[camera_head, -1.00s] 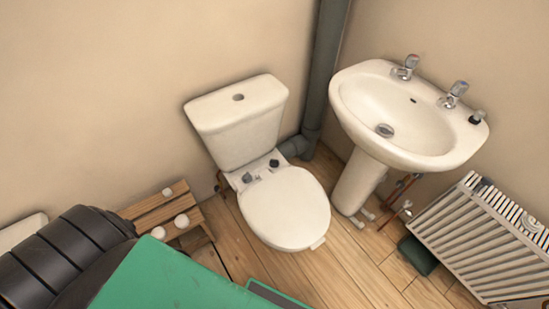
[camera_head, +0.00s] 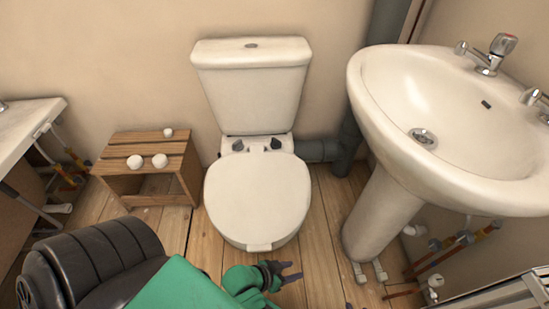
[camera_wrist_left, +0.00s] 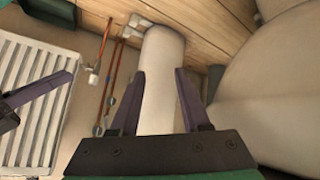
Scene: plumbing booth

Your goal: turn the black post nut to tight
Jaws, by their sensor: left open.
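Two small dark knobs sit on the hinge ledge behind the toilet seat in the head view, a left one (camera_head: 238,145) and a right one (camera_head: 275,143). Purple fingers, probably my right gripper's (camera_wrist_left: 40,95), show at that view's left edge, partly cut off.
The toilet cistern (camera_head: 252,86) stands behind the ledge. A basin (camera_head: 455,120) on a pedestal (camera_head: 382,222) is close on the right. A wooden stool (camera_head: 143,146) with white round pieces is on the left. A radiator (camera_wrist_left: 35,75) shows in the left wrist view.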

